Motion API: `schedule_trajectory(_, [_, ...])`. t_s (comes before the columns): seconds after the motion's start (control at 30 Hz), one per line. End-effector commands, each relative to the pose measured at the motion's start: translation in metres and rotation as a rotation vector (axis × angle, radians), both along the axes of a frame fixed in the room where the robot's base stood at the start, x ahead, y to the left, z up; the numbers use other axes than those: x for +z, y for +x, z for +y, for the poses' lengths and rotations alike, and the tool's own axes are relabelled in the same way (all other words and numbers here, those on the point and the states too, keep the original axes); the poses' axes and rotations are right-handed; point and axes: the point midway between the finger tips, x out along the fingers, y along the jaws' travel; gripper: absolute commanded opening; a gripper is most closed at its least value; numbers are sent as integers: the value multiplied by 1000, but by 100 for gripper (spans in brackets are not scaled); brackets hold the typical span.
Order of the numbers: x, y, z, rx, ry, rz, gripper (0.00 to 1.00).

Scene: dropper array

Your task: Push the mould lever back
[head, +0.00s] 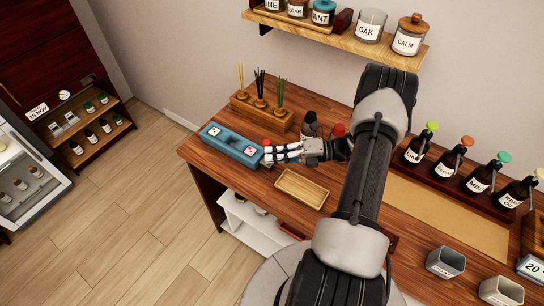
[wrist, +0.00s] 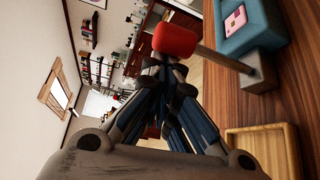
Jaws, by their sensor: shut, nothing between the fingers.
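The mould is a blue box (head: 232,147) at the left end of the wooden table; it also fills the upper right of the wrist view (wrist: 235,40). It bears two small square labels, one white and one pink. The mould lever is a grey rod (wrist: 222,60) rising from a block at the mould's side, with a red knob (wrist: 175,40) on its end. The knob also shows in the head view (head: 267,143). My gripper (head: 268,155) is shut and empty, its tips (wrist: 163,66) right at the knob. I cannot tell whether they touch it.
A shallow wooden tray (head: 300,203) lies just in front of my gripper. A wooden reed holder (head: 268,117) stands behind the mould. A jar shelf (head: 340,38) hangs above.

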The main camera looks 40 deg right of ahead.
Motion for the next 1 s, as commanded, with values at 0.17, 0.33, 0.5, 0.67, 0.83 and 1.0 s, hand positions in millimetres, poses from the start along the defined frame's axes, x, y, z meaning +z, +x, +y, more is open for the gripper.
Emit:
schedule_trajectory(0.17, [1, 1, -2, -1, -1, -1, 0])
schedule_trajectory(0.33, [2, 1, -3, -1, -1, 0, 0])
schedule_trajectory(0.5, [2, 1, -3, -2, -2, -1, 0])
schedule_trajectory(0.67, [2, 1, -3, -2, -2, -2, 0])
schedule_trajectory(0.83, [2, 1, -3, -2, -2, -2, 0])
schedule_trajectory(1.0, [4, -5, 8, 2, 1, 0, 0])
